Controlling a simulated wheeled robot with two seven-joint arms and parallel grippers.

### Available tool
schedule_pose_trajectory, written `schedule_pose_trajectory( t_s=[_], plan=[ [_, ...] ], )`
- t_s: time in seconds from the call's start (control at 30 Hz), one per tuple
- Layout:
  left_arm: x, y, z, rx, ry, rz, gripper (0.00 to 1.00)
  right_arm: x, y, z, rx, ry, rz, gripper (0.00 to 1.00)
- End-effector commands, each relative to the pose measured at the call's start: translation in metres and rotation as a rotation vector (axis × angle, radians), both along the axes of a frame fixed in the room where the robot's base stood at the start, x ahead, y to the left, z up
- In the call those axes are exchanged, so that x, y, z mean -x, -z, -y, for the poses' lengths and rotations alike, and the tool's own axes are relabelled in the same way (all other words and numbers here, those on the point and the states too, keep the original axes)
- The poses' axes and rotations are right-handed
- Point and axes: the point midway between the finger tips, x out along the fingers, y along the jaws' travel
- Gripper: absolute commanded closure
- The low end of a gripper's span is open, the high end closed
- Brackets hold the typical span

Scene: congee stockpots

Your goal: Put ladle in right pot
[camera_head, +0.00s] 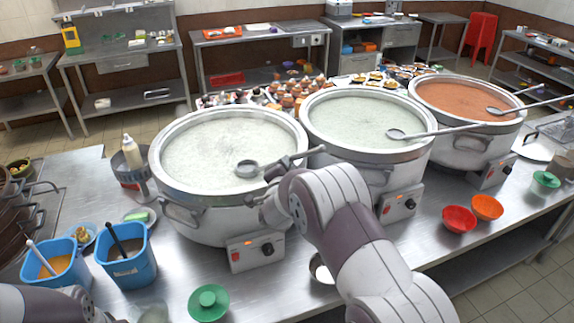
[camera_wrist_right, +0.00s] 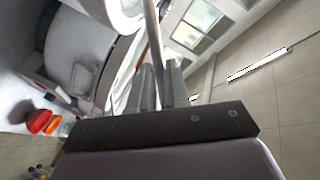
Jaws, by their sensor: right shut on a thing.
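Three large steel stockpots stand in a row: a left pot (camera_head: 205,205) with pale congee, a middle pot (camera_head: 345,155) with pale congee, and a right pot (camera_head: 455,135) with orange-red congee. My right gripper (camera_head: 287,163) is shut on the handle of a steel ladle (camera_head: 247,169). The ladle's bowl is over the left pot's congee, near its front; whether it touches the surface is unclear. In the right wrist view, the fingers (camera_wrist_right: 155,88) close on the thin handle (camera_wrist_right: 153,40). My left arm shows at the bottom left, its fingers out of view.
Other ladles rest in the middle pot (camera_head: 400,134) and right pot (camera_head: 500,111). Red (camera_head: 459,219) and orange bowls (camera_head: 487,207) stand at front right. Crowded jars and dishes are behind the pots.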

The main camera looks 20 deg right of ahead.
Motion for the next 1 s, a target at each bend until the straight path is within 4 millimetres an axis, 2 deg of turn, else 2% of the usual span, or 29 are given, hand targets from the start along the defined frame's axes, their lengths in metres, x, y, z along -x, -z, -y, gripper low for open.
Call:
schedule_pose_trajectory(
  t_s=[1.0],
  plan=[
    [-0.0002, 0.0068, 0.0, 0.0, 0.0, 0.001, 0.57, 0.0016, 0.0008, -0.0018, 0.0, 0.0, 0.002, 1.0]
  ],
)
